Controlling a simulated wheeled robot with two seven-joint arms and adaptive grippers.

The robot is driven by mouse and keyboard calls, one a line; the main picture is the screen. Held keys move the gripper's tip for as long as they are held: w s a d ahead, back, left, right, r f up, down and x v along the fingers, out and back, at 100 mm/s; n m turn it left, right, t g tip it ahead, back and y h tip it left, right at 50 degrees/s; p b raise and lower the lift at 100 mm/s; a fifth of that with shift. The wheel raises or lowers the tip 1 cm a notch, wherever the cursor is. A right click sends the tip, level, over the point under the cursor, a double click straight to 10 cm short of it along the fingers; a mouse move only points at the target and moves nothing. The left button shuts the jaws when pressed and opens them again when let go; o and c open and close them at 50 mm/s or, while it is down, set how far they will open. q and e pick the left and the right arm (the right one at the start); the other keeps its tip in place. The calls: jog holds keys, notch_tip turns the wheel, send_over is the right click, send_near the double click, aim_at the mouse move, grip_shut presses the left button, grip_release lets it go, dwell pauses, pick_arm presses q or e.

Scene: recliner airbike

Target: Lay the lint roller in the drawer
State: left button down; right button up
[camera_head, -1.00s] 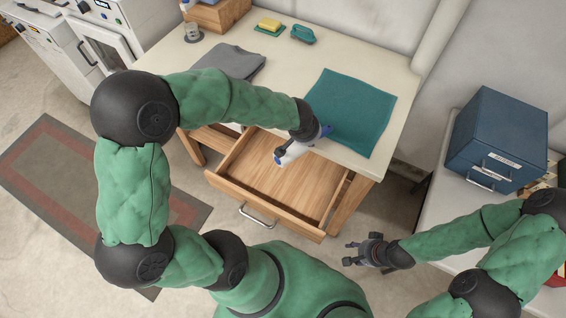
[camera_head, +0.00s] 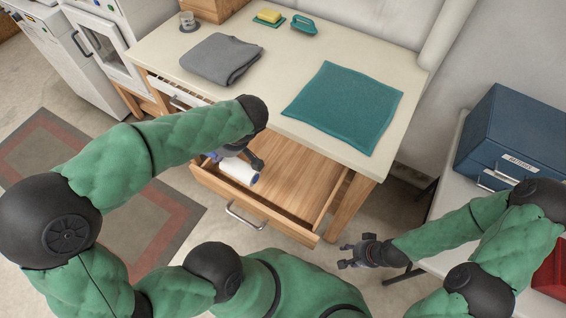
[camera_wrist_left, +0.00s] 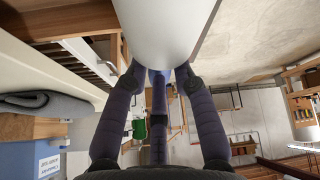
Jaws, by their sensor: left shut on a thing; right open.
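The lint roller (camera_head: 239,170) has a white cylinder with a blue end. My left gripper (camera_head: 246,158) is shut on it and holds it over the left part of the open drawer (camera_head: 300,187). In the left wrist view, the white roller (camera_wrist_left: 166,30) fills the top centre between the fingers of my left gripper (camera_wrist_left: 160,80). I cannot tell whether the roller touches the drawer floor. The drawer is wooden, pulled out from the table, and its visible floor is bare. My right gripper (camera_head: 357,253) is open and empty, right of the drawer's front corner.
On the table (camera_head: 270,110) lie a grey folded cloth (camera_head: 222,60), a teal cloth (camera_head: 343,105), a yellow sponge (camera_head: 270,16) and a teal brush (camera_head: 304,25). A glass (camera_head: 188,21) stands at the back left. A blue cabinet (camera_head: 515,135) stands on the right table.

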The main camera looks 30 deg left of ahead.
pick_arm(q)
jog(key=w+d+f+b, duration=0.1)
jog(key=w+f, duration=0.2)
jog(key=w, duration=0.1)
jog(key=w+d+f+b, duration=0.2)
jog(key=w+f, duration=0.1)
jog(key=w, duration=0.1)
jog(key=w+d+f+b, duration=0.1)
jog(key=w+d+f, duration=0.1)
jog(key=w+f, duration=0.1)
jog(key=shift+w+d+f, duration=0.1)
jog(key=shift+w+f, duration=0.05)
jog(key=shift+w, duration=0.4)
jog(key=shift+w+f, duration=0.15)
jog(key=shift+f, duration=0.05)
jog(key=shift+f+b, duration=0.75)
jog(key=shift+f, duration=0.85)
jog(key=shift+d, duration=0.1)
jog(key=shift+f, duration=0.15)
jog(key=c, duration=1)
grip_release()
